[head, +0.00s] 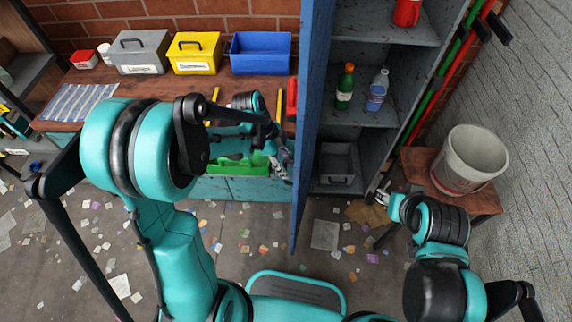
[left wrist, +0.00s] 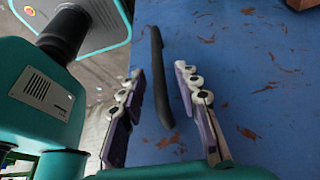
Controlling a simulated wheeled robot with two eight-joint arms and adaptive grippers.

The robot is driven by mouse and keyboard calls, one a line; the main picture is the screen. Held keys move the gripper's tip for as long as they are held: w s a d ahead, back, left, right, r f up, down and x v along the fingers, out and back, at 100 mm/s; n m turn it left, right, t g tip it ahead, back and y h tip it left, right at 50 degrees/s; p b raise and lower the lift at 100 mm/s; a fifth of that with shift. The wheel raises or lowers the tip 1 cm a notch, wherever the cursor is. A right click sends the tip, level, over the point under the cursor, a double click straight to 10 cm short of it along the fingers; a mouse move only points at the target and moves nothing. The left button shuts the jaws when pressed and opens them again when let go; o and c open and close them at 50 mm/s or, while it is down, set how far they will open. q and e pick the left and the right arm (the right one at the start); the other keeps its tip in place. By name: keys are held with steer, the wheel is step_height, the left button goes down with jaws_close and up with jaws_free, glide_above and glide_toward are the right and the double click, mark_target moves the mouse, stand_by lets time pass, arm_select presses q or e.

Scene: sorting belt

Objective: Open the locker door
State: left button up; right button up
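The blue locker door (head: 312,110) stands swung open and shows nearly edge-on in the head view, with the locker (head: 385,55) interior exposed to its right. My left gripper (head: 280,160) is at the left side of the door. In the left wrist view the blue door face (left wrist: 235,50) has a long black handle (left wrist: 157,60). My left gripper (left wrist: 160,85) has its fingers apart, one on each side of the handle; I cannot tell whether they touch it. My right gripper (head: 382,195) is low, to the right of the locker; its finger state is unclear.
Locker shelves hold a green bottle (head: 345,87), a blue-labelled bottle (head: 378,90) and a grey bin (head: 338,163). A white bucket (head: 470,160) stands on a stool at right. Left, a bench bears grey, yellow and blue boxes (head: 261,53). Paper scraps litter the floor.

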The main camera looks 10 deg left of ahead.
arm_select(q)
steer(key=shift+r, duration=0.1)
steer(key=v, duration=1.1)
steer(key=shift+a+r, duration=0.15)
steer(key=shift+r, duration=0.25)
steer(key=s+a+r+n+t+y, duration=0.1)
steer(key=s+n+t+y, duration=0.3)
steer(key=n, duration=1.4)
steer(key=s+a+t, duration=0.1)
steer(key=s+t, duration=0.2)
steer(key=s, duration=0.4)
steer(key=shift+a+r+n+t+y, duration=0.25)
steer(key=shift+r+n+t+y, duration=0.05)
steer(key=shift+n, duration=0.1)
